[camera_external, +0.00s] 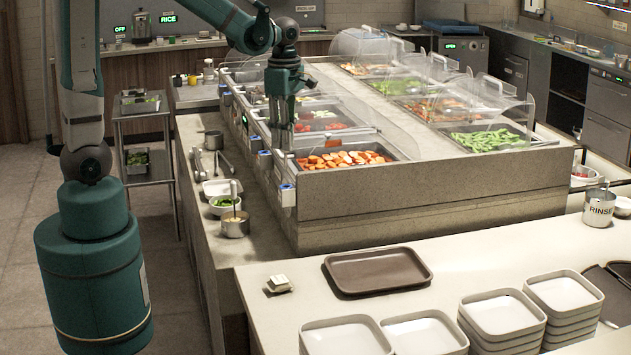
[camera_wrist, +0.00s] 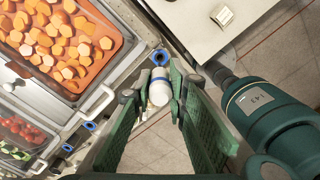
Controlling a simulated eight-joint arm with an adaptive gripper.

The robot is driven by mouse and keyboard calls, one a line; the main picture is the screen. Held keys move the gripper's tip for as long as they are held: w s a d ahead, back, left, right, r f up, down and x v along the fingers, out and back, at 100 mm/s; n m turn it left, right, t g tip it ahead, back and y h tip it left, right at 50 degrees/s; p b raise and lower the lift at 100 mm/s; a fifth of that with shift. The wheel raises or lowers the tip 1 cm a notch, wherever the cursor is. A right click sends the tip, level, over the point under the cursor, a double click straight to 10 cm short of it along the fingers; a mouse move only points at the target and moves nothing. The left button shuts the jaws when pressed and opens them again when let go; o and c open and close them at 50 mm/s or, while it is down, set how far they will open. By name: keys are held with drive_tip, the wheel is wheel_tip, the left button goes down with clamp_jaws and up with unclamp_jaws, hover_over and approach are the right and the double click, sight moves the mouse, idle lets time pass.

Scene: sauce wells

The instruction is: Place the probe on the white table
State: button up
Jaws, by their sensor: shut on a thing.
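In the external view my gripper (camera_external: 283,138) points down over the left edge of the food bar; I cannot make out the probe there. I cannot tell whether the probe is clear of the holders. The white table (camera_external: 262,322) is in the foreground of the external view, and its corner (camera_wrist: 195,38) shows at the top of the wrist view.
Blue-ringed holders (camera_wrist: 160,57) line the bar's edge beside the gripper. A tray of orange pieces (camera_external: 345,160) lies nearby. On the table are a small pale block (camera_external: 279,284), a brown tray (camera_external: 378,271) and stacked white dishes (camera_external: 500,314). The table's left front is clear.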

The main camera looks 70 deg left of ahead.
drive_tip(key=shift+r, duration=0.7)
drive_tip(key=r, duration=0.3)
drive_tip(key=shift+w+d+r, duration=0.15)
drive_tip(key=shift+d, duration=0.25)
drive_tip(key=w+d+m+b, duration=0.2)
drive_tip(key=d+m, duration=0.7)
drive_tip(key=d, duration=0.6)
drive_tip(key=w+d+m+b, duration=0.2)
drive_tip(key=d+m, duration=0.7)
drive_tip(key=d, duration=0.7)
wheel_tip(320, 180, down, 20)
drive_tip(key=shift+w, duration=0.1)
wheel_tip(320, 180, down, 6)
drive_tip(key=shift+b, duration=0.35)
